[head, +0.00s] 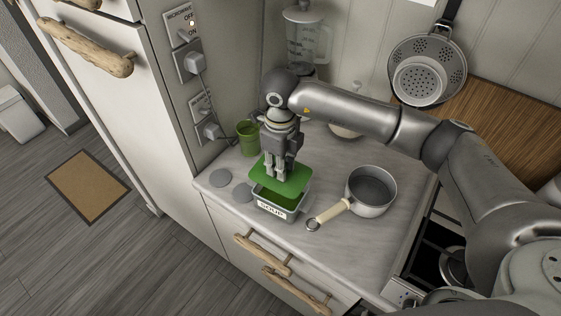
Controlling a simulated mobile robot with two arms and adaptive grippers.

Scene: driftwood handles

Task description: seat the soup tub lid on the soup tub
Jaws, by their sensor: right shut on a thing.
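The soup tub (273,210) is a grey rectangular container with a "SOUP" label and green contents, on the pale countertop. The green soup tub lid (297,185) is above the tub, tilted and a little apart from its rim, covering its rear part in this view. The tub's front part shows open. My right gripper (281,178) points down from above and is shut on the lid near its middle. The exact grip on the lid is partly hidden by the fingers. My left gripper is not in view.
A saucepan (371,190) stands right of the tub, its cream handle (331,212) reaching close to it. A green cup (247,137) is behind left. A blender (307,40) stands at the back. The counter's front edge is close.

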